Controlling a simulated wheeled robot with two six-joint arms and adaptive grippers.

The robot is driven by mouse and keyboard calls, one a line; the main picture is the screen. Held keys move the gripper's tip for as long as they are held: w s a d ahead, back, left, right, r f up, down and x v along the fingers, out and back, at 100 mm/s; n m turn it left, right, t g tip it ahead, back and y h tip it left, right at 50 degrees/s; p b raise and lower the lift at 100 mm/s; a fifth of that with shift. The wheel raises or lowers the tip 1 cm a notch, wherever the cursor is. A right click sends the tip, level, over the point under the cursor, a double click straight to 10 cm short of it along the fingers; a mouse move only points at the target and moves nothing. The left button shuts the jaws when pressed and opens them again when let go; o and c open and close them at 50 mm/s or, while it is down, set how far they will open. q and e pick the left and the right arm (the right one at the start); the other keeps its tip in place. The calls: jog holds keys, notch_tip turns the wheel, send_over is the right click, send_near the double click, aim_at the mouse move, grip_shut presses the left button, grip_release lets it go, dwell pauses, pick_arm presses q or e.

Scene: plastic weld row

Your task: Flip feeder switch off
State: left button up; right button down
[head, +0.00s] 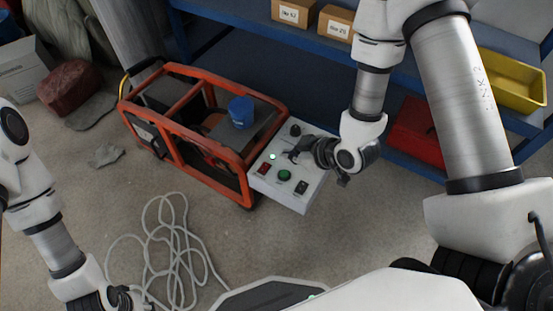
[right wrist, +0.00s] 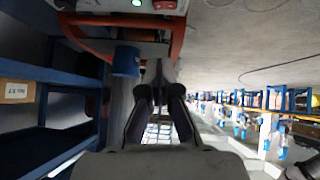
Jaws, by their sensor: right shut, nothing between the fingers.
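A white control box (head: 262,181) is at the front right of an orange-framed machine (head: 180,135). Its top carries a lit green lamp (head: 272,156), a red switch (head: 265,168), a green button (head: 285,175), a black switch (head: 302,187) and a black knob (head: 295,130). I cannot tell which control is the feeder switch or how it is set. My right gripper (head: 298,152) is shut and empty over the box, between lamp and knob. The right wrist view shows its fingers (right wrist: 158,75) together, with the box at the top edge. My left gripper (head: 130,299) is at the bottom left, its fingers unclear.
A blue cup (head: 241,112) stands on the machine. A loose white cable (head: 170,250) lies on the floor in front. Blue shelving (head: 225,60) with cardboard boxes (head: 293,12), a red bin (head: 416,131) and a yellow tray (head: 512,82) stands behind.

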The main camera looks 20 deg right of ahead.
jog(key=b, duration=0.4)
send_over(263, 163)
jog(key=s, duration=0.3)
jog(key=f, duration=0.7)
jog(key=shift+w+d+f, duration=0.2)
jog(key=shift+d+f, duration=0.1)
jog(key=shift+d, duration=0.1)
jog(key=shift+d+f+b, duration=0.2)
jog(key=shift+f+b, duration=0.15)
jog(key=shift+f, duration=1.15)
